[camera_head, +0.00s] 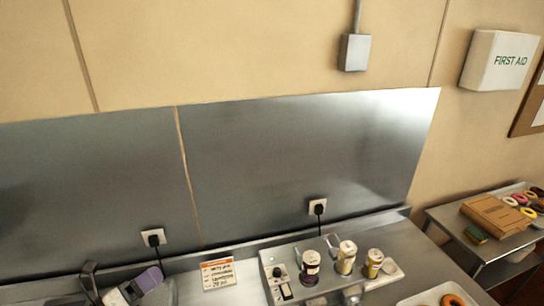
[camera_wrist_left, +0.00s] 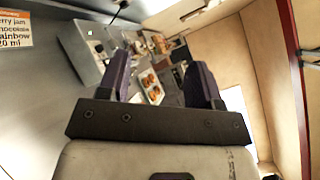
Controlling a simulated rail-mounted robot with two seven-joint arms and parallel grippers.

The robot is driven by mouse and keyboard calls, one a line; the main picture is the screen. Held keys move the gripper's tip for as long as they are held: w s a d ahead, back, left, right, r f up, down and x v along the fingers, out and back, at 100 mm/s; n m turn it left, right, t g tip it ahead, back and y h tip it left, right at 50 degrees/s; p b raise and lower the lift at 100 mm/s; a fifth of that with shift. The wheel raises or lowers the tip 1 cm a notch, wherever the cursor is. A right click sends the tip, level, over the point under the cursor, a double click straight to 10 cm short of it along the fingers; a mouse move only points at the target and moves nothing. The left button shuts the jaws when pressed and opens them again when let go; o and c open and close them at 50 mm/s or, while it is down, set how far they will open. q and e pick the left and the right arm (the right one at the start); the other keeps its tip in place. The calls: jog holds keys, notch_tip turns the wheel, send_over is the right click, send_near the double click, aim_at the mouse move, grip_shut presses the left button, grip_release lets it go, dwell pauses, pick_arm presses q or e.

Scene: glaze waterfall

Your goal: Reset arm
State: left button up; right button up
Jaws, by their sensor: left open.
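My left gripper (camera_head: 128,284) shows at the lower left edge of the head view, partly cut off, in front of the steel wall panel. In the left wrist view my left gripper (camera_wrist_left: 162,82) has its two purple fingers spread apart with nothing held between them. Beyond the fingers lie the counter and trays, well away from the fingertips. My right gripper is in neither view.
A machine with several jars (camera_head: 311,266) stands on the counter beside an order card (camera_head: 218,274). A side table at right holds a cardboard box (camera_head: 497,216) and several doughnuts. A first aid box (camera_head: 497,60) hangs on the wall.

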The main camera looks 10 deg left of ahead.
pick_arm(q)
jog(key=a+r+n+t+y, duration=0.4)
jog(key=r+n+t+y, duration=0.2)
jog(key=n+y, duration=0.55)
jog(key=s+f+n+g+y+p, duration=0.2)
jog(key=s+f+n+g+y, duration=0.3)
jog(key=f+n+g, duration=0.55)
jog(key=s+d+f+n+g+h+p, duration=0.2)
jog(key=s+d, duration=0.3)
jog(key=s, duration=0.3)
jog(key=s+d+f+n+g+h+p, duration=0.2)
jog(key=s+d+f, duration=0.3)
jog(key=s, duration=0.3)
jog(key=s+d+f+n+g+h+p, duration=0.2)
jog(key=s+d+f+n+g+h, duration=0.1)
jog(key=s, duration=0.5)
jog(key=d+f+g, duration=0.1)
jog(key=d, duration=0.1)
jog(key=shift+s+d+n+p, duration=0.25)
jog(key=shift+d+n+p, duration=0.1)
jog(key=shift+n, duration=0.05)
jog(key=shift+h, duration=0.25)
jog(key=shift+c, duration=0.3)
